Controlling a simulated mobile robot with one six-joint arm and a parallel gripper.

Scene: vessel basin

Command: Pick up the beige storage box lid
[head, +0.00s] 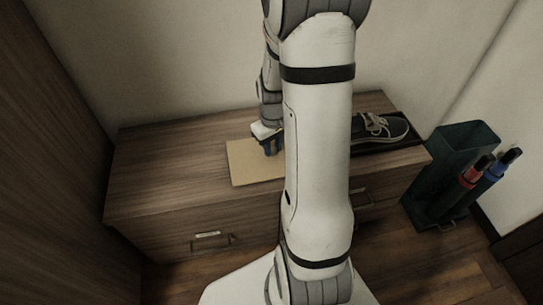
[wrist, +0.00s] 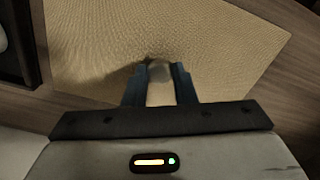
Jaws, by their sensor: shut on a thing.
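The beige storage box lid (head: 246,168) lies on top of the low wooden cabinet, left of my arm in the head view. Part of it is hidden behind my arm. In the wrist view the lid (wrist: 215,50) fills most of the upper picture, with wood showing past its edges. My gripper (head: 273,150) points down over the lid. In the wrist view its two dark fingers (wrist: 160,72) are close together around a small pale knob-like part in the middle of the lid. I cannot tell whether the lid is clear of the cabinet top.
The wooden cabinet (head: 150,170) has drawers with handles. A dark shoe (head: 380,128) sits in a black tray (head: 405,141) right of my arm. A dark green umbrella stand (head: 455,165) with umbrellas (head: 480,175) is on the floor at right. The cabinet top's left part is clear.

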